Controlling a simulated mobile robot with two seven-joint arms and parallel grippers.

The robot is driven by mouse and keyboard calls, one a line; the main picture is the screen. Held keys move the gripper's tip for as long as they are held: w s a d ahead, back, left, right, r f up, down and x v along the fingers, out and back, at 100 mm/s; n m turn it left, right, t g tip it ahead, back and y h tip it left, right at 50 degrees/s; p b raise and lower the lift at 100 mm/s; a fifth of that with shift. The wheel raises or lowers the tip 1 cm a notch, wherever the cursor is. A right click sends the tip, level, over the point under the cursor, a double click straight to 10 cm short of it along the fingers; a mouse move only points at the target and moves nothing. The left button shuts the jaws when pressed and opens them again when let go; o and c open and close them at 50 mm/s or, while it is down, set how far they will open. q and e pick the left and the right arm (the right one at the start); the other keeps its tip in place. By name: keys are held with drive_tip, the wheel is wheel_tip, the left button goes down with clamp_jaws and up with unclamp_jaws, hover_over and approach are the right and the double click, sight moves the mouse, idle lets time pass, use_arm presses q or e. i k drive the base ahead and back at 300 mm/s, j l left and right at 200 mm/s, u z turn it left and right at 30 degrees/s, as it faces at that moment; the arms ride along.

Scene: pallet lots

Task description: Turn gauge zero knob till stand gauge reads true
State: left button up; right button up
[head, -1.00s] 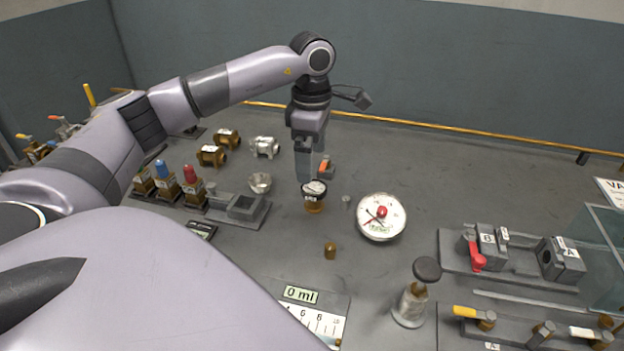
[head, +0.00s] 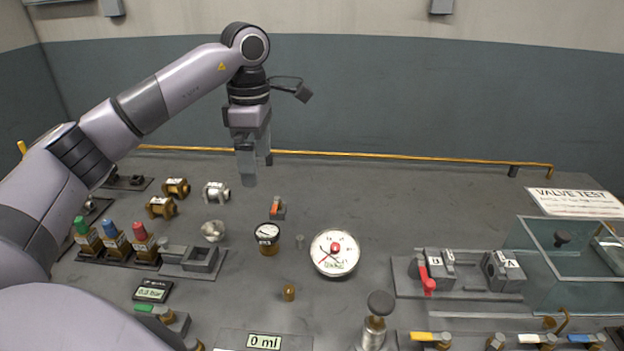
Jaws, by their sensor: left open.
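A large round white gauge (head: 323,265) lies face up on the bench near the middle, with a red knob (head: 335,247) at its centre and a red needle. The figures on its dial are too small to read. A smaller dial gauge (head: 267,232) with a dark rim sits on a brass body to its left. My left gripper (head: 256,170) is open and empty, pointing down above and behind the small gauge, apart from it and from the large gauge. My right gripper is out of view.
A small brass piece (head: 289,292) and a grey peg (head: 300,242) stand near the gauges. A black-knobbed post (head: 380,304) stands front right. Valve fixtures (head: 440,275) and a clear case (head: 570,265) fill the right. Coloured-cap valves (head: 115,240) stand left. The back centre-right is clear.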

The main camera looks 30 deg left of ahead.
sight(299, 239)
drive_tip(key=k, duration=1)
